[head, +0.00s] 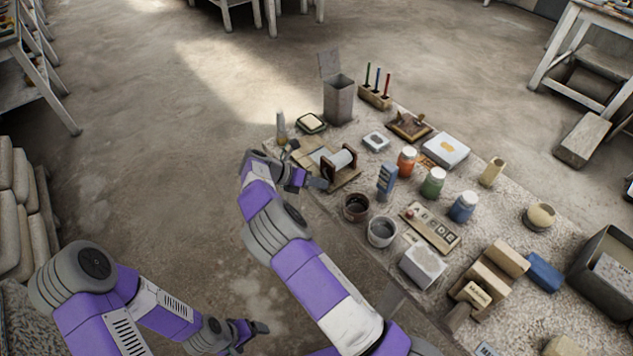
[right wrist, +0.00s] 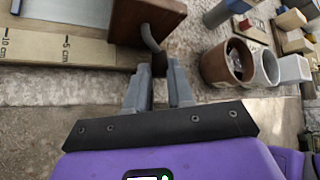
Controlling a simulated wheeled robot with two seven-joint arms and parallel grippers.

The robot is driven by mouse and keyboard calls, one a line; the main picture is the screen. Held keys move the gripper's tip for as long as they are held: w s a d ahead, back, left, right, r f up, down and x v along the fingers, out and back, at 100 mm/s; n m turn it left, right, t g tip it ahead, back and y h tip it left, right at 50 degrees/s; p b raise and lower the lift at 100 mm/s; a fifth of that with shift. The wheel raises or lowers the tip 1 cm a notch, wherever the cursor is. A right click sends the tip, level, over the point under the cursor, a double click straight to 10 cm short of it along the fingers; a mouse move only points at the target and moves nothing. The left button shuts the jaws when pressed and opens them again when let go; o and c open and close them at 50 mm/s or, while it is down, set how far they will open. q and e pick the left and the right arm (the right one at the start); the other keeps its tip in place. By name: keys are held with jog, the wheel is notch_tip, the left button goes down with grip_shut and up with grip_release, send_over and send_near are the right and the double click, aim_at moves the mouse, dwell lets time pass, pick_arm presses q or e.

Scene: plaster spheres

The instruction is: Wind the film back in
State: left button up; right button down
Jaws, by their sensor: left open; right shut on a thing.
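The film winder is a wooden stand (head: 347,180) with a pale roll (head: 342,160) between dark brown end blocks, near the table's left edge. In the right wrist view, the grey film (right wrist: 75,14) lies flat over a wooden board marked 5 cm and 10 cm (right wrist: 50,49). A bent grey crank (right wrist: 150,38) comes out of the brown end block (right wrist: 150,14). My right gripper (right wrist: 160,80) is shut on the crank's dark handle (right wrist: 159,66). It also shows at the winder in the head view (head: 318,183). My left gripper (head: 258,333) is open, low and away from the table.
A brown pot (right wrist: 228,60) and a grey pot (head: 381,232) stand right of the winder. A tall grey bin (head: 339,103) stands behind. Floor left of the table is clear.

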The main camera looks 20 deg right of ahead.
jog(key=shift+a+m+t+y+p, duration=0.1)
jog(key=shift+m+t+y+p, duration=0.3)
jog(key=shift+p, duration=0.45)
jog(key=shift+w+f+m+t+y+p, duration=0.15)
jog(key=shift+m+t+p, duration=0.1)
jog(key=shift+t, duration=0.2)
jog(key=shift+w+f+m+t+y+p, duration=0.15)
jog(key=shift+m+t+p, duration=0.1)
jog(key=shift+t, duration=0.2)
jog(key=shift+w+a+f+m+t+y+b, duration=0.15)
jog(key=shift+m+t+y+b, duration=0.2)
jog(key=shift+m+t, duration=0.4)
jog(key=shift+t, duration=0.35)
jog(key=c, duration=1.3)
grip_release()
